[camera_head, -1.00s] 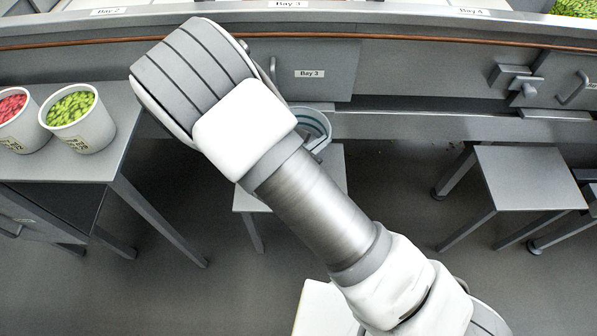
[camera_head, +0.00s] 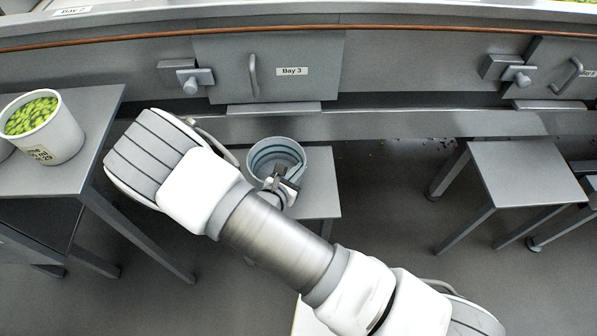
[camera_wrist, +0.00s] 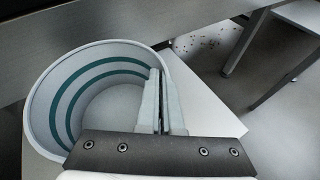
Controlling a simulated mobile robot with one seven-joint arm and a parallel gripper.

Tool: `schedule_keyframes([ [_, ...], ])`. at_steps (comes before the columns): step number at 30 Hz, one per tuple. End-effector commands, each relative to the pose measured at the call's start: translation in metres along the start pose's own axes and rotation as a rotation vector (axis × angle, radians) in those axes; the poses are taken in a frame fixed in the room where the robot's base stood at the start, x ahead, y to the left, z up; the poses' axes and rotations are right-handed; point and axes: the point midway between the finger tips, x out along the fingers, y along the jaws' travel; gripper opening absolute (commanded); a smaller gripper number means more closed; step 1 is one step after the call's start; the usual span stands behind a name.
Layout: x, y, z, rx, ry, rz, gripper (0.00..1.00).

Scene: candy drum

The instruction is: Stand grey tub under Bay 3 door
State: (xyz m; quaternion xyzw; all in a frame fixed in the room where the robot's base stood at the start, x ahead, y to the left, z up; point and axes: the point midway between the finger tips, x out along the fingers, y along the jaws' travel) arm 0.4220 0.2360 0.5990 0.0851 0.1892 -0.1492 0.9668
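The grey tub (camera_head: 262,152), open-topped with teal bands inside, is upright at a small grey stool (camera_head: 322,190), below and in front of the Bay 3 door (camera_head: 318,88). I cannot tell whether its base touches the stool. My gripper (camera_head: 285,178) is at the tub's near right rim. In the wrist view the tub (camera_wrist: 45,100) fills the left side and looks empty. There my gripper's fingers (camera_wrist: 165,90) straddle its right wall, one inside and one outside, and look closed on it. The Bay 3 door is shut, with a latch (camera_head: 190,78) to its left.
A side table (camera_head: 98,105) at left holds a tub of green candy (camera_head: 45,140). Another stool (camera_head: 525,170) stands empty at right. A ledge (camera_head: 420,123) runs below the doors. Dark bits lie on the floor behind the right stool.

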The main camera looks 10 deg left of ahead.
Motion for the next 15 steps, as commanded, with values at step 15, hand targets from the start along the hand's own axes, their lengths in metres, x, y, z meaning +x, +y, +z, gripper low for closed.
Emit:
schedule_keyframes([
  [15,0.0021,-0.0003,-0.0043,0.001,-0.001,0.0,0.26],
])
